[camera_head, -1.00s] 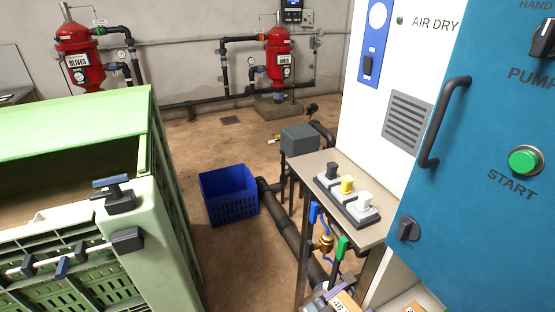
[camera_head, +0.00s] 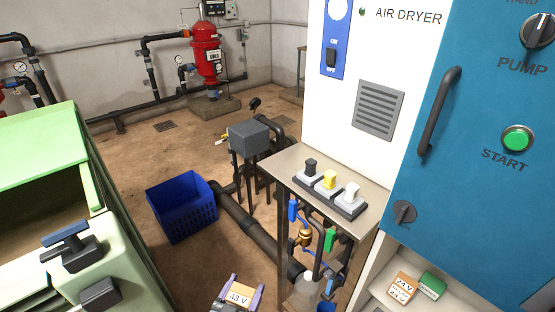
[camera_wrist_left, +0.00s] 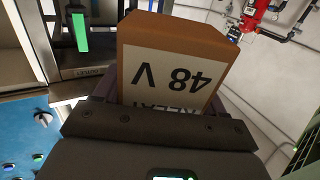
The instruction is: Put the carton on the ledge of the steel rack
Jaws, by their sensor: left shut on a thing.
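An orange-brown carton (camera_head: 239,296) with a white "48 V" label is at the bottom of the head view. My left gripper (camera_head: 238,302) is shut on it, with a purple-grey finger on each side. In the left wrist view the carton (camera_wrist_left: 170,65) fills the middle, its label upside down, and the gripper (camera_wrist_left: 165,100) covers its lower part. A stand (camera_head: 280,163) with dark metal legs and a flat beige top is right of the carton; I cannot tell whether it is the steel rack. The carton is apart from it. My right gripper is not in view.
Switch blocks (camera_head: 330,184) stand on the stand's top; pipes and valves (camera_head: 303,238) hang below. An orange carton (camera_head: 402,288) and a green carton (camera_head: 432,286) sit on a white shelf. A blue crate (camera_head: 182,208) and green bin (camera_head: 60,170) are left; floor shows between.

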